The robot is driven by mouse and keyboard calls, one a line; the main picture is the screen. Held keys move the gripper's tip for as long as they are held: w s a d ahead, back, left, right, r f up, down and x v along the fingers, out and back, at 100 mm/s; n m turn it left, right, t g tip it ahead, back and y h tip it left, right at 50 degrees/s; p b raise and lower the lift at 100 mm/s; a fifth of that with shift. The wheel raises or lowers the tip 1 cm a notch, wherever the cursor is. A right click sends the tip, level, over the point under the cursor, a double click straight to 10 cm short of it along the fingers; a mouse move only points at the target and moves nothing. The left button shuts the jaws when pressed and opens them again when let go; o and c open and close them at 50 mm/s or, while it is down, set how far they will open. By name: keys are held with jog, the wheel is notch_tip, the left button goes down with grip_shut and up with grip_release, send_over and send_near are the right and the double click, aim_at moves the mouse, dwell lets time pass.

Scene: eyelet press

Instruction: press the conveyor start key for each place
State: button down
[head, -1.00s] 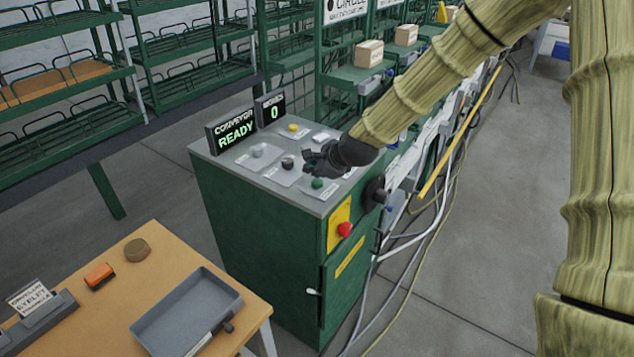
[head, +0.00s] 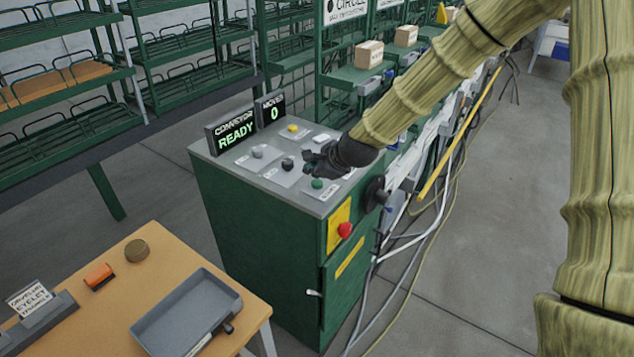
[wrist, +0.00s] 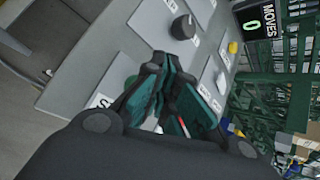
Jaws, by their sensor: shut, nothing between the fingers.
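A green cabinet (head: 255,235) has a grey control top carrying several keys. A green key (head: 317,184) sits at the near right of the top, a black knob (head: 288,164) left of it, a grey knob (head: 257,152) further left and a yellow key (head: 293,128) at the back. The display (head: 231,135) reads CONVEYOR READY; the display beside it (head: 271,108) reads MOVES 0. My gripper (head: 311,161) is shut and empty, low over the panel just behind the green key.
A red stop button (head: 345,230) is on the cabinet's side, and a black rotary handle (head: 376,193) sticks out above it. A wooden table (head: 170,245) with a grey tray (head: 187,312) stands at front left. Shelves with cardboard boxes (head: 369,54) stand behind the cabinet.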

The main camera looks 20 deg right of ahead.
jog(key=shift+f, duration=0.15)
jog(key=shift+f, duration=0.3)
